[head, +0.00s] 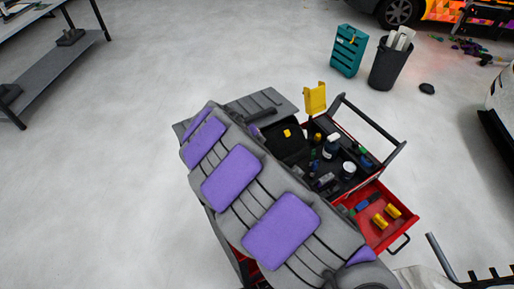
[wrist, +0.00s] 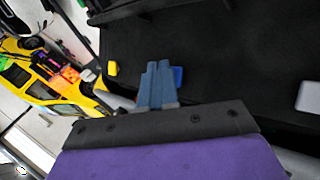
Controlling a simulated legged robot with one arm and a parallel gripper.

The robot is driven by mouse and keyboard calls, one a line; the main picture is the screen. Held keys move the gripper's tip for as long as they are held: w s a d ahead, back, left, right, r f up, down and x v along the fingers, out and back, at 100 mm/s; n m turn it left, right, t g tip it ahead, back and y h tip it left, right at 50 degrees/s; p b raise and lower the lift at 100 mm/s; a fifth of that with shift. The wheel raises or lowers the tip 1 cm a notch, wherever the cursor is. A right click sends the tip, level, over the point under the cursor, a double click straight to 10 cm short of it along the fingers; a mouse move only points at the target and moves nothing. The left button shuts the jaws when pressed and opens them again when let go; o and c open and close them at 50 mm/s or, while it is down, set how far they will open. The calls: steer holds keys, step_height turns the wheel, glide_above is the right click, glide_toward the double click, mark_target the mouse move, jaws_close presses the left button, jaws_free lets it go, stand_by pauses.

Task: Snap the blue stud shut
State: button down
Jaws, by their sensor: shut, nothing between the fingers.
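The blue stud (wrist: 178,76) shows in the wrist view as a small blue piece against a black surface. It is partly hidden behind my gripper. My gripper (wrist: 158,66) has its two blue-grey fingers together and empty, just left of the visible blue. I cannot tell whether the fingertips touch the stud or whether it is snapped. A yellow piece (wrist: 112,68) lies to the left, and a pale grey piece (wrist: 308,97) to the right. In the head view, a black item (head: 287,148) with a yellow piece on it sits on the cart; no blue stud can be made out there.
The cart's black top (head: 348,152) holds bottles and small tools. Its red drawer (head: 372,218) is open with yellow items inside. Beyond are a teal box (head: 348,52) and a black waste bin (head: 386,70). Open floor lies left.

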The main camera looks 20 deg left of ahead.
steer(key=shift+w+a+f, duration=0.15)
steer(key=shift+a+f, duration=0.05)
steer(key=shift+f, duration=0.1)
stand_by(0.6)
steer(key=shift+r, duration=0.1)
steer(key=shift+s+d+r, duration=0.25)
steer(key=shift+s+r, duration=0.05)
steer(key=shift+r, duration=0.3)
steer(key=shift+s+d+r, duration=0.1)
steer(key=shift+s+d+r+p, duration=0.5)
steer(key=shift+d+r, duration=0.2)
steer(key=shift+r, duration=0.25)
steer(key=shift+s+d+r+p, duration=0.35)
steer(key=shift+s+d+r, duration=0.25)
steer(key=shift+r, duration=0.3)
steer(key=shift+w, duration=0.1)
